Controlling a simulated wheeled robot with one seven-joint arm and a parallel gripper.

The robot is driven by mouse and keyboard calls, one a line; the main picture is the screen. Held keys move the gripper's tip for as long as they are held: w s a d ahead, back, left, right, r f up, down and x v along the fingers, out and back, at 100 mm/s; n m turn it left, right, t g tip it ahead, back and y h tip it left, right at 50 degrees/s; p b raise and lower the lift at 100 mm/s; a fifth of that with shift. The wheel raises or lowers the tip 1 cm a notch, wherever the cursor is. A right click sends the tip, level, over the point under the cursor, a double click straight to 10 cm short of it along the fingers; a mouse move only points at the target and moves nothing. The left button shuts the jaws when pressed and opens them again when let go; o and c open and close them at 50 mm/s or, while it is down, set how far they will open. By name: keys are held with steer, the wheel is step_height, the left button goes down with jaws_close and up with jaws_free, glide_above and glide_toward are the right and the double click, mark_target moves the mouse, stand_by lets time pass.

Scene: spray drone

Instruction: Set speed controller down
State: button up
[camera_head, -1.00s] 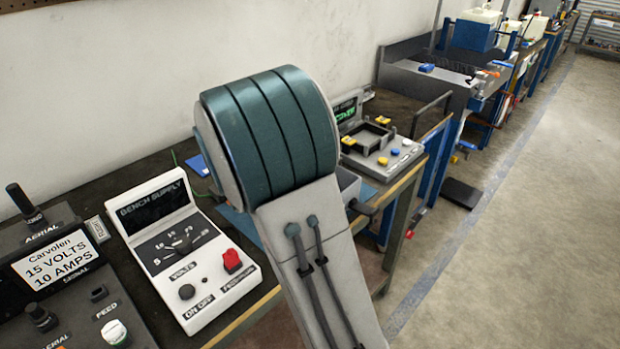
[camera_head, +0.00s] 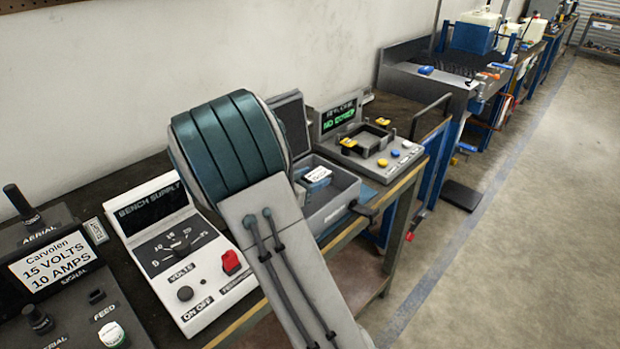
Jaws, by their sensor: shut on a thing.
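My gripper is not in view; my own teal-and-grey arm link fills the middle of the picture and hides what lies behind it. I cannot pick out the speed controller for certain. A small item with a white label (camera_head: 318,174) shows inside an open grey box (camera_head: 337,207) just right of my arm. The label is too small to read, so I cannot tell what the item is.
A white bench supply (camera_head: 168,250) and a dark control panel labelled 15 volts 10 amps (camera_head: 52,265) stand at left. A grey tester with a green-lit display (camera_head: 338,117) stands behind the box. Open floor (camera_head: 530,240) lies at right.

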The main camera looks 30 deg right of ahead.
steer(key=shift+s+f, duration=0.2)
steer(key=shift+f, duration=0.4)
steer(key=o, duration=1)
steer(key=shift+f, duration=0.15)
steer(key=shift+r, duration=0.2)
steer(key=v, duration=0.3)
steer(key=r+v, duration=0.1)
steer(key=v, duration=0.3)
steer(key=shift+w+a+r, duration=0.1)
steer(key=shift+a+r, duration=0.1)
